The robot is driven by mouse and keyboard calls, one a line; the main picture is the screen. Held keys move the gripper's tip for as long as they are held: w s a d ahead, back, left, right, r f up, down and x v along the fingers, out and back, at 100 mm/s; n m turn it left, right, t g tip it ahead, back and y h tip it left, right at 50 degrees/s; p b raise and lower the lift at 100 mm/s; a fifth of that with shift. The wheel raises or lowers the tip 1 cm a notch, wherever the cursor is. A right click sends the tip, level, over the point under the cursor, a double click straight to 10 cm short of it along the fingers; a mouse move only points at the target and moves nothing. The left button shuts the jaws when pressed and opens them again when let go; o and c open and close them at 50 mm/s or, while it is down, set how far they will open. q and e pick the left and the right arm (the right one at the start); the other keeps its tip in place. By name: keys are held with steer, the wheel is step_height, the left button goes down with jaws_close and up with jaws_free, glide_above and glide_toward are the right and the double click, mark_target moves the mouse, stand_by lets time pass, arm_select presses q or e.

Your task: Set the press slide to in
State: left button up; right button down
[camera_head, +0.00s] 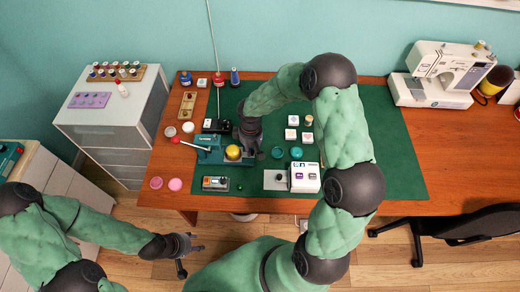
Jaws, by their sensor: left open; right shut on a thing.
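The teal press (210,153) stands on the green mat at the left of the wooden table. A lever with a red ball end (176,139) sticks out to its left. A yellow ball (233,152) sits at its right end. My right gripper (250,150) points down at the right end of the press and is shut on a part there. Its fingers hide that part, so I cannot tell how the slide stands. My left gripper (192,256) is open and empty, low over the floor in front of the table.
A grey control box (216,183) lies in front of the press. A white box (305,177), small white blocks (291,134) and teal round dishes (296,153) lie to the right. Bottles (235,77) stand behind. A sewing machine (440,75) is at the far right. The mat's right half is clear.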

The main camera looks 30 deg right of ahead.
mark_target(236, 149)
steer(key=w+a, duration=0.2)
steer(key=a, duration=0.1)
steer(key=w+a, duration=0.1)
steer(key=shift+a, duration=0.3)
steer(key=shift+w+a, duration=0.1)
steer(key=shift+a, duration=0.05)
steer(key=c, duration=1.5)
jaws_free()
steer(key=o, duration=0.4)
steer(key=shift+w+a, duration=0.1)
steer(key=shift+a, duration=0.1)
steer(key=shift+c, duration=0.2)
steer(key=shift+d+r, duration=0.1)
step_height(236, 149, up, 12)
